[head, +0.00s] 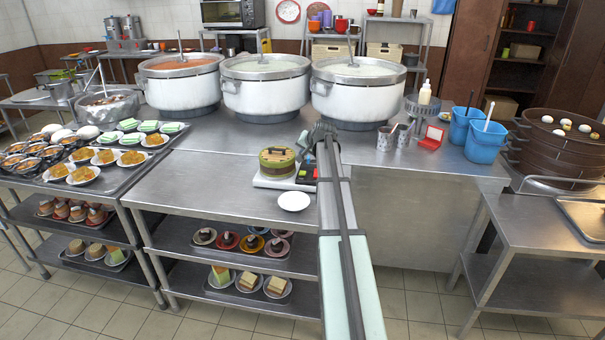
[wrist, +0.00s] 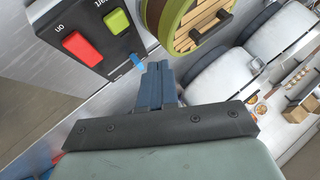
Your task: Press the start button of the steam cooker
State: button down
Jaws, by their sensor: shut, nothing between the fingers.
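The steam cooker (head: 277,160) stands on the metal counter, with a green-rimmed slatted lid on a white base. In the wrist view its round lid (wrist: 190,22) is at the top. Its black control panel (wrist: 92,38) is at upper left there, with a red button (wrist: 82,48) lettered "on" and a green start button (wrist: 118,21) whose lettering is partly cut off. A small blue part (wrist: 137,61) sits at the panel's edge. My gripper (wrist: 158,68) is shut and empty, its tips below and right of the green button, apparently apart from it. In the head view my arm partly hides the panel.
A white plate (head: 293,201) lies in front of the cooker. Large stockpots (head: 265,95) stand behind it. Metal cups (head: 386,138), a red box (head: 431,138) and blue buckets (head: 482,142) are to the right. The counter left of the cooker is clear.

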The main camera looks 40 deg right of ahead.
aim_at(304, 173)
jog(key=shift+f, duration=2.75)
jog(key=shift+f, duration=0.2)
jog(key=shift+f, duration=0.25)
jog(key=shift+f, duration=0.45)
dwell(0.9)
jog(key=shift+r, duration=0.9)
jog(key=shift+r, duration=0.1)
jog(key=shift+r, duration=2.4)
